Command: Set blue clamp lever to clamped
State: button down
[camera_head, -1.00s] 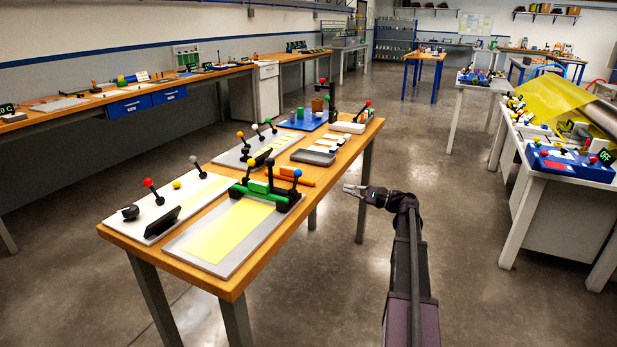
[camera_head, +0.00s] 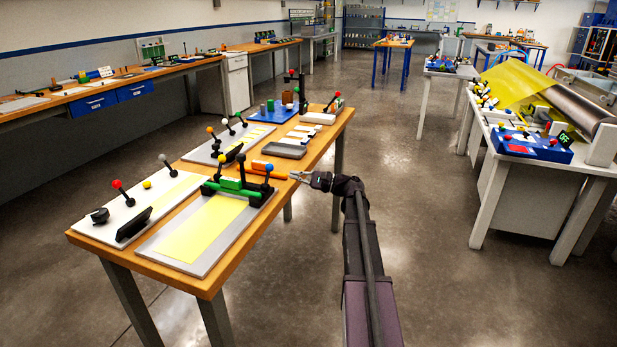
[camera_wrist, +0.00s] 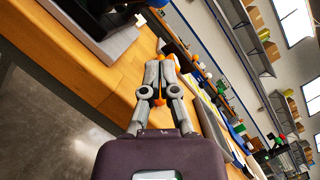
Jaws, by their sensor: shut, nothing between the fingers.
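The blue-knobbed clamp lever (camera_head: 269,169) stands roughly upright on a short dark stem. My gripper (camera_head: 293,175) is to the right of the blue knob, by the table's right edge, apart from the lever. In the wrist view my gripper (camera_wrist: 161,60) has its fingertips together and holds nothing.
An orange rod (camera_head: 277,174) lies behind the blue lever, close to my gripper. A white panel (camera_head: 95,226) with a red-knobbed lever (camera_head: 117,184) is to the left. A grey tray (camera_head: 286,151) sits farther back. Open floor (camera_head: 430,285) lies right of the table.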

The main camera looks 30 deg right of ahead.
aim_at(268, 173)
jog(key=a, duration=0.1)
jog(key=a+r+p, duration=0.1)
jog(key=a, duration=0.1)
jog(key=shift+w+r, duration=0.35)
jog(key=shift+w, duration=0.05)
jog(key=shift+a+r+p, duration=0.4)
jog(key=shift+a+p, duration=0.25)
jog(key=shift+a, duration=0.15)
